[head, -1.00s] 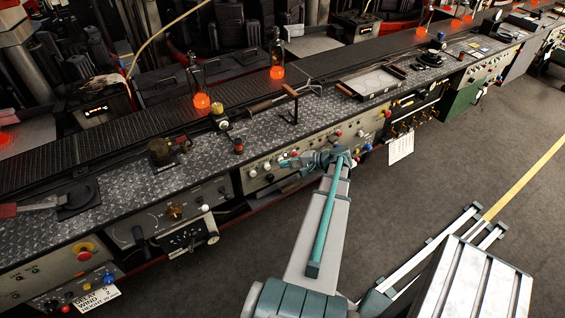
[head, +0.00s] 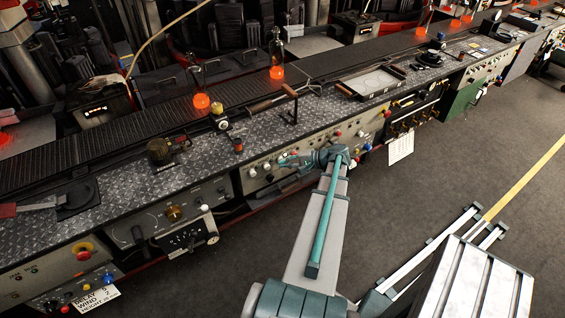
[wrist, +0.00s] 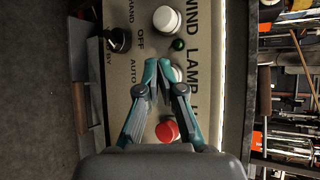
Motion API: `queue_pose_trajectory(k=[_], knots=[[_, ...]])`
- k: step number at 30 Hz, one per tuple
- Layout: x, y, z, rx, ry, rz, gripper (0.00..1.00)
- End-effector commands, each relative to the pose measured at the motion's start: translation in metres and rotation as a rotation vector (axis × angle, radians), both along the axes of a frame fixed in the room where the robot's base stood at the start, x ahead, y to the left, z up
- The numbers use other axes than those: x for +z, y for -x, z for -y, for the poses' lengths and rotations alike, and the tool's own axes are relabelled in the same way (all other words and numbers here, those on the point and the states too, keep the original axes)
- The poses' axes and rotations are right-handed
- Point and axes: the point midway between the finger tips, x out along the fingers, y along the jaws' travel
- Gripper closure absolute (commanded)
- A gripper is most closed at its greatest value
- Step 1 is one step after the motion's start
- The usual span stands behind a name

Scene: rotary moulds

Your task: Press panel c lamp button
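In the wrist view a pale panel (wrist: 142,95) shows sideways with the words WIND and LAMP. A white button (wrist: 177,74) sits beside the word LAMP, partly hidden by my fingertips. Another white button (wrist: 167,19) is beside WIND, with a small green lamp (wrist: 179,44) between the two. My gripper (wrist: 158,64) has its fingertips together, with nothing seen between them. The tips overlap the left edge of the LAMP button in the picture; whether they touch it I cannot tell. In the head view my gripper (head: 284,161) is at the front of the bench panels.
A black rotary knob (wrist: 118,40) is at upper left. The floor (head: 440,170) in front is mostly clear.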

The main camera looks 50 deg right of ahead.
Motion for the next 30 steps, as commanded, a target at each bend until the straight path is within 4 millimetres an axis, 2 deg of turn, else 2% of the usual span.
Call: queue_pose_trajectory(k=[17,30], knots=[[-0.003,0.005,0.001,-0.007,0.003,0.001,1.00],[-0.002,0.040,-0.013,-0.004,0.002,0.001,1.00]])
